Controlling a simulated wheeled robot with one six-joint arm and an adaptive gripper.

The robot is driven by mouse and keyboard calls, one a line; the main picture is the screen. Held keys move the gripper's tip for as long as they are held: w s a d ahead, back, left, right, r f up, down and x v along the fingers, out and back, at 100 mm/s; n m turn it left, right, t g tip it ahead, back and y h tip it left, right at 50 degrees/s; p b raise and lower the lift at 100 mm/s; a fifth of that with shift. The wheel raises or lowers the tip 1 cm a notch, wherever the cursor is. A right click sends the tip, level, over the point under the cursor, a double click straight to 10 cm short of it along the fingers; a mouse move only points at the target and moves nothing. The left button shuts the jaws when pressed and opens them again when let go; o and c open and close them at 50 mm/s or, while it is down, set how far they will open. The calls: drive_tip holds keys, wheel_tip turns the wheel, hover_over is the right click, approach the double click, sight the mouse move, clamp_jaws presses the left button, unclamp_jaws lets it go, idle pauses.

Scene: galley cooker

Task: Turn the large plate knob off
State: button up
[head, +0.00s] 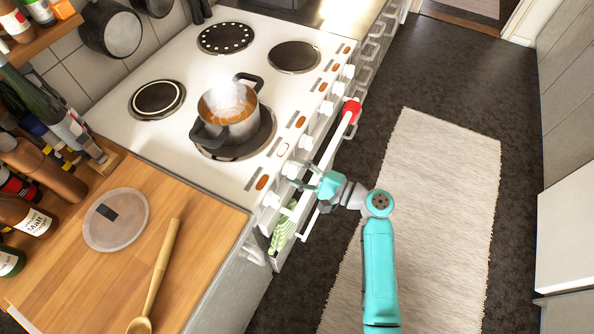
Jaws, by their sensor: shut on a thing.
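A row of white knobs runs along the front edge of the white cooker (182,60), with orange marks beside them. My gripper (304,181) is at the front of this row, shut on a white knob (290,170) near the end closest to the wooden worktop. The gripper's fingers partly hide this knob, and its pointer and markings are too small to read. A steaming steel pot (228,128) with orange contents stands on the large front plate (236,151), next to this part of the row.
A white oven rail (335,142) with a red item (352,108) on it runs below the knobs. A green striped cloth (283,233) hangs lower down. The wooden worktop (205,232) holds a lid (116,220) and a wooden spoon (158,275). The rug (430,200) is clear.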

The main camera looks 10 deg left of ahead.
drive_tip(key=n, duration=0.5)
drive_tip(key=shift+n, duration=0.3)
drive_tip(key=shift+f, duration=0.1)
idle(0.3)
drive_tip(key=o, duration=1.2)
drive_tip(key=shift+c, duration=0.2)
drive_tip(key=v, duration=1.2)
